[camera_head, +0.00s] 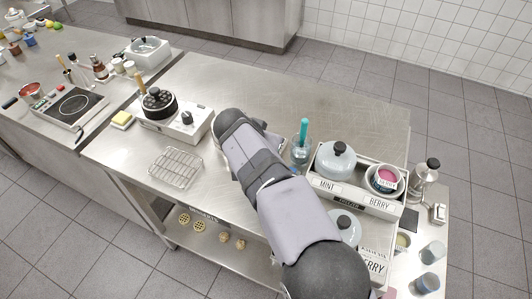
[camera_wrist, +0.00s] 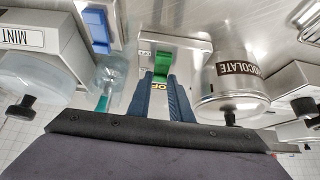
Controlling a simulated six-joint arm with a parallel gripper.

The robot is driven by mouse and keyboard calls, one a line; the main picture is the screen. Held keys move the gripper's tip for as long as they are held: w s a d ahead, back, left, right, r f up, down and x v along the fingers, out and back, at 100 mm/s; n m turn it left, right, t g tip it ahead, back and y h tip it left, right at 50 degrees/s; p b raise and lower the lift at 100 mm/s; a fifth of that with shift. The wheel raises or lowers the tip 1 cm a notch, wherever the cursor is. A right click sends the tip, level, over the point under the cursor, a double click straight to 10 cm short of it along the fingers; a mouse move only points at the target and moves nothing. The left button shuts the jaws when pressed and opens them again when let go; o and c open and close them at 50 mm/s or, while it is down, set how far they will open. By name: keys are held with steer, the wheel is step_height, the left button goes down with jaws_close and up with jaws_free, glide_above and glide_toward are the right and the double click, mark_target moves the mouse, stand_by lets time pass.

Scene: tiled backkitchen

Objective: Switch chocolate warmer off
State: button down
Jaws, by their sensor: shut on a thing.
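In the wrist view, a silver pot labelled CHOCOLATE (camera_wrist: 236,84) stands right of my gripper. A green switch (camera_wrist: 163,63) sits on a pale panel between that pot and my gripper's left side. My gripper (camera_wrist: 163,84) has its two dark blue fingers close together at the green switch, shut on it. A yellow label reading "OF" shows between the fingers, its rest hidden. In the head view, my arm hides the gripper, the switch and the chocolate pot.
In the wrist view, a blue switch (camera_wrist: 97,27) and a container labelled MINT (camera_wrist: 22,40) are at left. In the head view, a glass with a teal tool (camera_head: 301,148) and a MINT/BERRY tray (camera_head: 352,200) stand right of my arm. The far counter (camera_head: 330,98) is clear.

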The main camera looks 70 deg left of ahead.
steer(key=shift+s+f+b, duration=0.1)
steer(key=shift+f+b, duration=0.1)
steer(key=shift+b, duration=0.85)
steer(key=shift+r+t+y+b, duration=0.3)
steer(key=shift+b, duration=0.25)
steer(key=c, duration=1.6)
jaws_free()
steer(key=shift+s+d, duration=0.1)
steer(key=shift+b+v, duration=0.9)
steer(key=shift+v, duration=2.7)
steer(key=shift+r, duration=0.1)
